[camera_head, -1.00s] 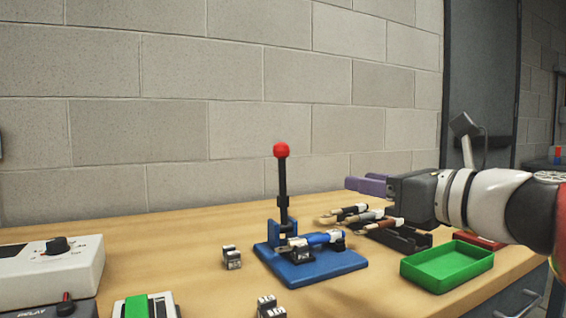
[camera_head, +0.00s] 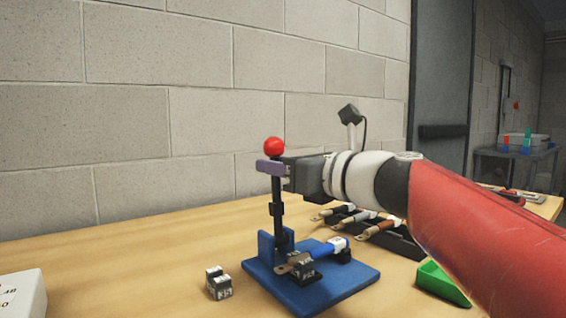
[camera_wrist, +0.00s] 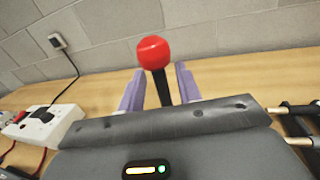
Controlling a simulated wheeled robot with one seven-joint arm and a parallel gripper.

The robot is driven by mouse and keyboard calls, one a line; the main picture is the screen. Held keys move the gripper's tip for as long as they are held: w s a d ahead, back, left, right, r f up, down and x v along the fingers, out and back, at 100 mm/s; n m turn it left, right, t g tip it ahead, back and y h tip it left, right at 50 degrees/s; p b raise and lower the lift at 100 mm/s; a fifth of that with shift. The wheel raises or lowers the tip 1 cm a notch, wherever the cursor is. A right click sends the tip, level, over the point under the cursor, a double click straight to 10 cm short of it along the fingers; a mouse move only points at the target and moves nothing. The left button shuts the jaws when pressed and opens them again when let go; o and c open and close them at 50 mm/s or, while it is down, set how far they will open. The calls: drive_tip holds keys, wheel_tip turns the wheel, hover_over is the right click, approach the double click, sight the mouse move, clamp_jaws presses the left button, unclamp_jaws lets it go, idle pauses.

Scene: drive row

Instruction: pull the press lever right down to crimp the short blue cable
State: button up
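The press has a blue base (camera_head: 318,292) and an upright black lever (camera_head: 278,215) topped by a red knob (camera_head: 274,146). The short blue cable (camera_head: 327,248) lies on the press with its metal lug end near the small die block (camera_head: 303,268). My gripper (camera_head: 270,167) is at the upper lever shaft, just below the knob. In the wrist view, its purple fingers (camera_wrist: 160,88) are open, one on each side of the shaft, with gaps showing. The knob (camera_wrist: 152,53) stands between and above the fingertips there.
Loose die blocks (camera_head: 218,284) sit left of the press. A black rack (camera_head: 392,238) with several cables and a green tray (camera_head: 442,284) are at the right. A white device (camera_head: 22,297) stands at front left. The block wall (camera_head: 150,130) is behind.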

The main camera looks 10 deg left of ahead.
drive_tip(key=shift+w+a, duration=0.3)
drive_tip(key=shift+a, duration=0.3)
clamp_jaws()
drive_tip(key=shift+d+f, duration=0.1)
